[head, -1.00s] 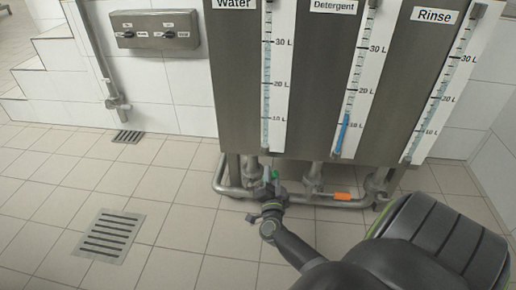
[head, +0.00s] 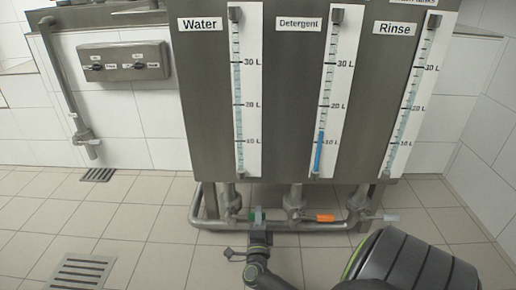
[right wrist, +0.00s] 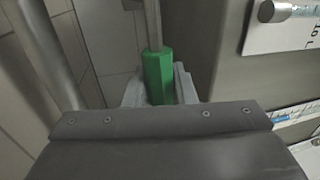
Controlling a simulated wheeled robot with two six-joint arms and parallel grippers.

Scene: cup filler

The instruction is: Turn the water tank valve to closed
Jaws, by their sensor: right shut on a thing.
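The water tank (head: 207,110) is the leftmost of three steel tanks, under the label Water. Its valve has a green handle (head: 258,214) low on the pipework beneath the tank. My right gripper (head: 258,218) is at this handle. In the right wrist view the green handle (right wrist: 157,75) sits between the two grey fingers, and the gripper is shut on it. The handle points sideways along the pipe in the head view. The fingers partly hide the handle. My left gripper is not in view.
An orange handle (head: 325,217) sits under the Detergent tank and a pale handle (head: 390,217) under Rinse. A horizontal pipe (head: 290,227) runs below the tanks. A switch box (head: 124,61) is on the wall. The tiled floor at left is clear around a drain grate (head: 82,271).

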